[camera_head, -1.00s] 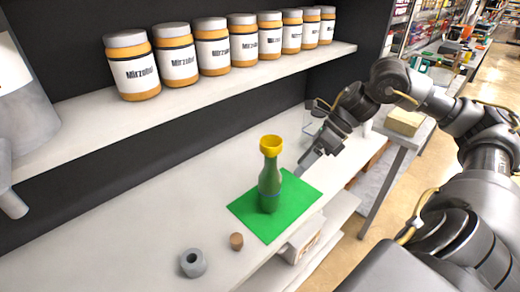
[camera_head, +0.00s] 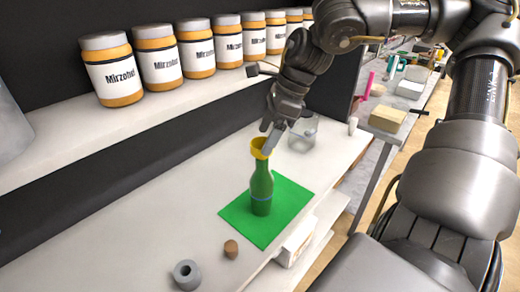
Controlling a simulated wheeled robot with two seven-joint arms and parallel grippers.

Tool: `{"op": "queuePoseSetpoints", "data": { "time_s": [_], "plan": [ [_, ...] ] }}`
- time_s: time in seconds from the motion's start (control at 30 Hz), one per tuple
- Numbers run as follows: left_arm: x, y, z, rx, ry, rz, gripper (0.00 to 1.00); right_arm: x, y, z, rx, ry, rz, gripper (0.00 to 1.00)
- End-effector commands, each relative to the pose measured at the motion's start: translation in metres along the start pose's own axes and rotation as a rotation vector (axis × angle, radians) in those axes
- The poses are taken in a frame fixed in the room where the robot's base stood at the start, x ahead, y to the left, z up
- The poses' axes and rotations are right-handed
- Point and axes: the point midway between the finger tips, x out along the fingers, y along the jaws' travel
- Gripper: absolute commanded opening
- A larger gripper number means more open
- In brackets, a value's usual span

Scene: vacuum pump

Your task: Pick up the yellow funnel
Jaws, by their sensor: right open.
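The yellow funnel (camera_head: 258,148) sits on top of a green bottle (camera_head: 262,190). The bottle stands upright on a green mat (camera_head: 236,219) on the white table. My right gripper (camera_head: 268,140) is open, pointing down at the funnel from above and behind right. Its fingertips are at the funnel's rim; I cannot tell whether they touch it. The gripper hides part of the funnel's right side. My left gripper is not in view.
A grey ring-shaped part (camera_head: 187,274) and a brown cork (camera_head: 231,248) lie at the front. A clear glass container (camera_head: 303,134) stands behind right. A shelf (camera_head: 100,118) with several labelled jars runs above the table. The table left of the mat is clear.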

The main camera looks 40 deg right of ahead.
Motion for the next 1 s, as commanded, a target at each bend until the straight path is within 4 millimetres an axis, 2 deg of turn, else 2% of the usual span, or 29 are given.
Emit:
{"op": "queuePoseSetpoints", "data": {
  "time_s": [0.17, 0.43, 0.77, 1.0],
  "plan": [
    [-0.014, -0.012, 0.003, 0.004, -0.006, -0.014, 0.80, 0.014, 0.001, 0.000, 0.001, 0.003, 0.005, 0.76],
    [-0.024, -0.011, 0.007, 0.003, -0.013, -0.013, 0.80, 0.045, 0.000, -0.001, 0.000, 0.003, 0.001, 0.76],
    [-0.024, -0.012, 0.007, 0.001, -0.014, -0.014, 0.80, 0.050, 0.000, -0.001, 0.000, -0.001, -0.002, 0.76],
    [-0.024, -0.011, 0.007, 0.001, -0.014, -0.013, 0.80, 0.050, 0.000, -0.001, -0.001, 0.000, -0.002, 0.45]
  ]
}}
